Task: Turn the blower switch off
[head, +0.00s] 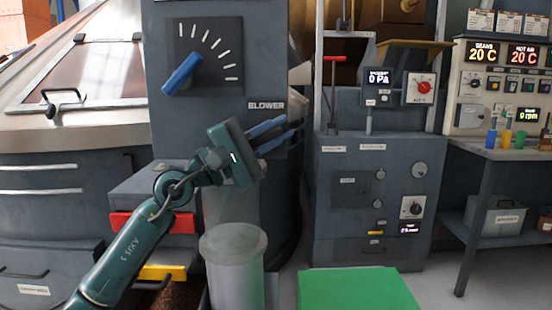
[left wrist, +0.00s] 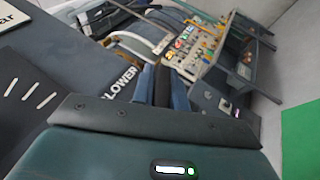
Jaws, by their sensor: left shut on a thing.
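The blower dial (head: 205,55) is on a dark panel, with white marks fanning from its top to its right. Its blue handle (head: 182,74) slants from lower left to upper right. The "BLOWER" label (head: 266,105) sits below and right of it and also shows in the left wrist view (left wrist: 124,80). My left gripper (head: 285,129) is at the panel's lower right edge, below the label and apart from the blue handle. Its blue fingers are shut on a dark thing (left wrist: 162,88) that I cannot identify. My right gripper is not in view.
A grey cylinder bin (head: 233,262) stands below my left arm. A dark control cabinet (head: 345,230) with knobs and a "0 Pa" display is to the right. A bench (head: 495,152) with panels stands far right. A green mat (head: 358,288) lies on the floor.

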